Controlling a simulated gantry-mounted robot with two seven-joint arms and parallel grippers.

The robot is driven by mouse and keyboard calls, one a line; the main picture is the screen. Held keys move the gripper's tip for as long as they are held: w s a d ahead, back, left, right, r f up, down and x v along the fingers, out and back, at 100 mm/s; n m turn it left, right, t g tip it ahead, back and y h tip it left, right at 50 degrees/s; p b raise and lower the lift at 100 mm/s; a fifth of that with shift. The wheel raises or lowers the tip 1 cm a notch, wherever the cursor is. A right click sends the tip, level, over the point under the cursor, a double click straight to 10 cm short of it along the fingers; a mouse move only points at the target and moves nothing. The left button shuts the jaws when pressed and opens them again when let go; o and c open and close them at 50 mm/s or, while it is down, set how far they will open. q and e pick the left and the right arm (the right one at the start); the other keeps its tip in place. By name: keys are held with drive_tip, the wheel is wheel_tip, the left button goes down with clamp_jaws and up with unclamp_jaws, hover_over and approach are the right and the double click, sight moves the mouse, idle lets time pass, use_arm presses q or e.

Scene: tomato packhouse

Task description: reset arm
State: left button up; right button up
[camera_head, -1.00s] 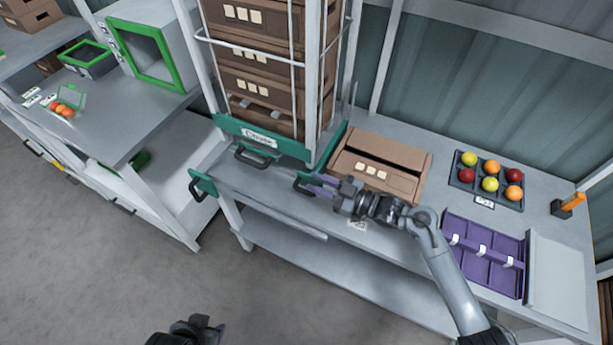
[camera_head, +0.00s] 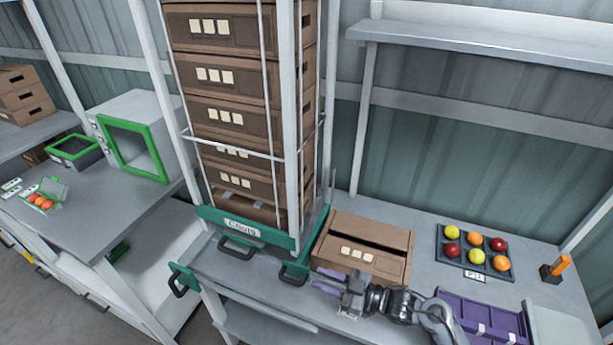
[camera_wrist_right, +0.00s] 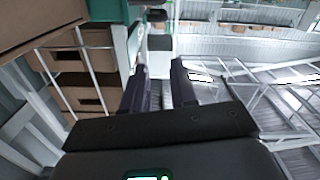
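My right gripper (camera_head: 322,281) is over the metal bench, in front of the single brown carton and just right of a green handle at the base of the crate rack. In the right wrist view its two dark purple fingers (camera_wrist_right: 160,85) stand apart with nothing seen between them, so it is open. My right forearm runs from it toward the bottom right of the head view. I cannot tell whether the fingers touch the handle. My left gripper is in neither current view.
A rack of stacked brown crates (camera_head: 235,118) stands on a green base (camera_head: 208,214). The brown carton (camera_head: 340,225) sits beside it. A dark tray (camera_head: 447,270) of tomatoes, a purple divided tray (camera_head: 452,298) and an orange-topped item (camera_head: 562,264) are further right. A green-framed box (camera_head: 162,170) stands left.

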drive_tip(key=s+f+h, duration=0.1)
drive_tip(key=s+f+m+t+h, duration=0.1)
drive_tip(key=f+h, duration=0.1)
drive_tip(key=s+a+f+m+t+h, duration=0.1)
drive_tip(key=shift+s+f+h, duration=0.1)
drive_tip(key=shift+f+h, duration=0.2)
drive_tip(key=shift+f, duration=0.1)
drive_tip(key=s+d+f+m+g+h, duration=0.1)
drive_tip(key=s+d+m+g+h, duration=0.25)
drive_tip(key=s, duration=0.55)
drive_tip(key=s+d+f+m+g+h, duration=0.1)
drive_tip(key=s+d+m+h, duration=0.25)
drive_tip(key=s+d, duration=0.4)
drive_tip(key=s+d+f+m+g+h, duration=0.1)
drive_tip(key=s+d+m+g+h, duration=0.2)
drive_tip(key=s, duration=0.7)
wheel_tip(320, 180, up, 34)
drive_tip(key=s+h+p, duration=0.1)
drive_tip(key=p, duration=3.3)
drive_tip(key=shift+s+m+t, duration=0.15)
drive_tip(key=shift+m+t, duration=0.15)
drive_tip(key=shift+t, duration=0.05)
